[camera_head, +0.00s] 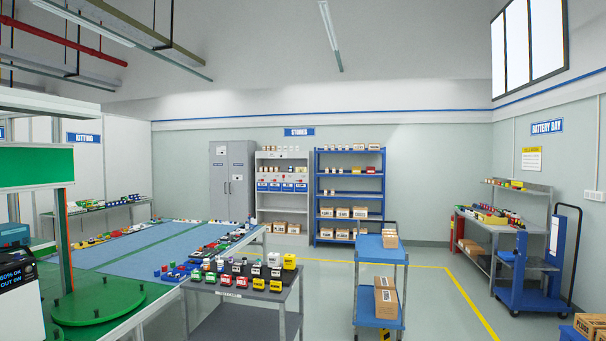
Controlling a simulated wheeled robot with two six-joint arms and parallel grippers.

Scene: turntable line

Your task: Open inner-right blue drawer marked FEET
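A row of blue drawers (282,187) with white labels sits in the pale shelf unit (283,210) at the back wall, under the STORES sign. The drawers look shut. The inner-right drawer (288,187) is far off, and its label is too small to read. Neither of my grippers is in view.
A grey cabinet (232,180) and a blue rack (350,230) flank the shelf unit. A blue trolley (380,252) with boxes and a grey table (245,291) with small bins stand before me. A green turntable (98,300) is at left. Floor right of the trolley is clear.

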